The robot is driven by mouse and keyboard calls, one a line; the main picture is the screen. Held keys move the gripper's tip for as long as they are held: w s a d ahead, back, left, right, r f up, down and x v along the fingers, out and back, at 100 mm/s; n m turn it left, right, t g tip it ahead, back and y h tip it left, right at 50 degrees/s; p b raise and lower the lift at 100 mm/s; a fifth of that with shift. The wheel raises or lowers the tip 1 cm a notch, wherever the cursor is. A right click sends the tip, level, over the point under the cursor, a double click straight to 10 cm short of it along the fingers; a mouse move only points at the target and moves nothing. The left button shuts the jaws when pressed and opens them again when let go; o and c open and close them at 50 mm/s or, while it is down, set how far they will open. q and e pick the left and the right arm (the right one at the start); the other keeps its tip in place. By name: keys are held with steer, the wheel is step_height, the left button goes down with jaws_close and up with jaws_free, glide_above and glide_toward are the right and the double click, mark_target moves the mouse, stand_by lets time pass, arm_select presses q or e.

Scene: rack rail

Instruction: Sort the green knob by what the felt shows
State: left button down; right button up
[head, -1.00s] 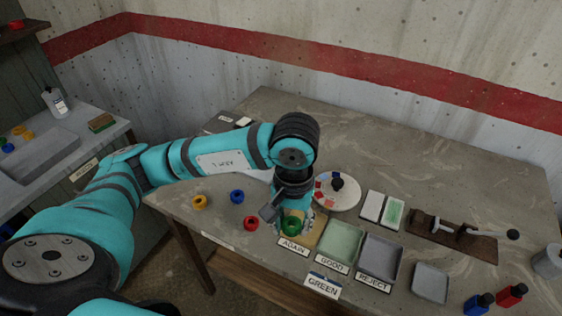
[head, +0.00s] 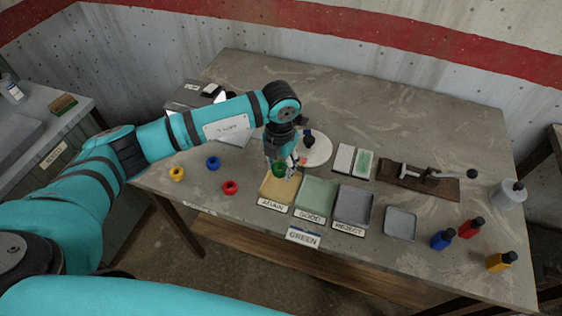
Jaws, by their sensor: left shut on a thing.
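My left gripper (head: 279,158) is shut on the green knob (head: 279,169), which shows just under its fingers. The knob is over or just behind the back edge of the tan AGAIN tray (head: 270,193); I cannot tell its exact height. The green GOOD tray (head: 316,194) and the grey REJECT tray (head: 353,206) stand to the right and look empty. A GREEN sign (head: 303,237) is in front. A white pad (head: 344,159) and a green pad (head: 364,163) lie behind the trays; I cannot tell which is the felt. My right gripper is not in view.
A white disc (head: 320,150) with coloured patches and a dark knob is close right of my gripper. Yellow (head: 177,174), blue (head: 213,163) and red (head: 230,187) knobs lie left. A lever fixture (head: 418,182), small bottles (head: 471,228) and a grey tray (head: 400,223) are right.

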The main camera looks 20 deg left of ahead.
mark_target(281, 185)
arm_select(q)
steer(key=shift+w+f+n, duration=0.3)
steer(key=shift+f+n, duration=0.05)
steer(key=shift+n, duration=0.55)
steer(key=shift+f+b, duration=0.8)
steer(key=shift+f, duration=0.3)
step_height(281, 185, down, 4)
steer(key=b, duration=0.3)
steer(key=shift+f, duration=0.1)
steer(key=shift+f+b, duration=0.2)
steer(key=shift+b, duration=0.25)
steer(key=c, duration=0.7)
jaws_free()
steer(key=shift+r, duration=0.1)
